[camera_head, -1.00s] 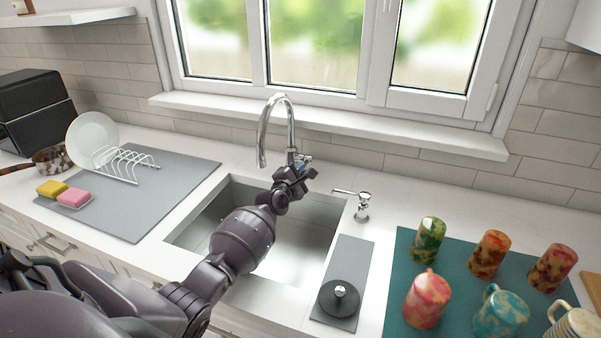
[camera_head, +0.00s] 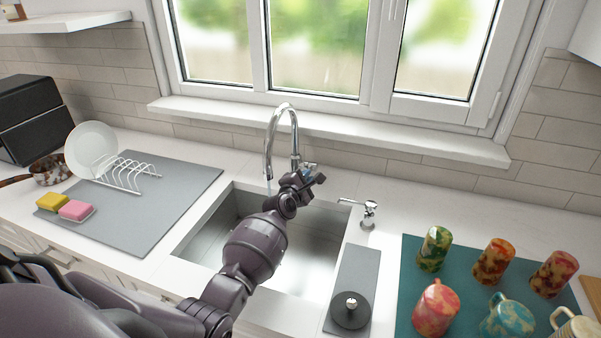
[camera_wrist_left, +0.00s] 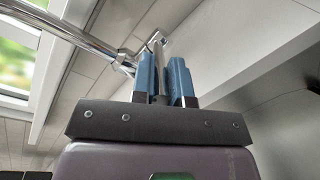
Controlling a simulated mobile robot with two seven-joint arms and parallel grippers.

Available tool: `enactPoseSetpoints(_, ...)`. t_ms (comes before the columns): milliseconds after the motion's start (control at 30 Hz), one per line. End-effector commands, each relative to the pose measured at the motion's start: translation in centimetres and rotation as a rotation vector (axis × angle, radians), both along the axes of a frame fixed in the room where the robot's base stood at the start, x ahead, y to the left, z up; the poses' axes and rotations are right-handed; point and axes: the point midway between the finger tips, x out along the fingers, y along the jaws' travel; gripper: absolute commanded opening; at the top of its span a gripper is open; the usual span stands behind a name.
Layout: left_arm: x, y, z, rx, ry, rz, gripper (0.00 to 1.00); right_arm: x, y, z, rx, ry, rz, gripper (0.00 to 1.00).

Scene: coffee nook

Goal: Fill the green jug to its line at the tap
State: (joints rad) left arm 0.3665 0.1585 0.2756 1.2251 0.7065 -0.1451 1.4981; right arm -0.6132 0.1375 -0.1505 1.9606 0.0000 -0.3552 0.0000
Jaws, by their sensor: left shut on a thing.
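The chrome tap (camera_head: 292,125) arches over the steel sink (camera_head: 318,235). A thin bluish streak, which looks like water, shows just below its spout. My left gripper (camera_head: 309,175) is at the tap's base, right of the neck. In the left wrist view its blue fingers (camera_wrist_left: 163,82) are shut on the thin tap lever (camera_wrist_left: 158,62), with the tap body just beyond. I cannot make out a green jug; my left arm hides part of the sink. My right gripper is not in view.
Several patterned mugs, one green (camera_head: 434,248), stand on a teal mat (camera_head: 462,270) at right. A soap dispenser (camera_head: 368,213) and a grey board (camera_head: 361,272) with a black round thing (camera_head: 350,314) lie between. A dish rack (camera_head: 130,175) stands on a grey mat (camera_head: 165,205) at left.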

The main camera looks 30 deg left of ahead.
Motion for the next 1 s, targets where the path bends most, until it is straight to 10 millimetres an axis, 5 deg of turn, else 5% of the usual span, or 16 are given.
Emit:
enactPoseSetpoints(467,0.05,-0.26,0.32,0.001,0.003,0.003,0.0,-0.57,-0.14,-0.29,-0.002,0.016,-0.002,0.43)
enactPoseSetpoints(500,0.05,-0.26,0.31,0.001,0.003,0.003,0.21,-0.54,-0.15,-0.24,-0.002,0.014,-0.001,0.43)
enactPoseSetpoints(633,0.02,-0.31,0.21,0.001,0.005,0.002,0.4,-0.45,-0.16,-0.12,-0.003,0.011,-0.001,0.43)
enactPoseSetpoints(1000,-0.33,-0.45,0.04,-0.002,0.008,0.0,0.4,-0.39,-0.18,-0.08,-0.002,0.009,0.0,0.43)
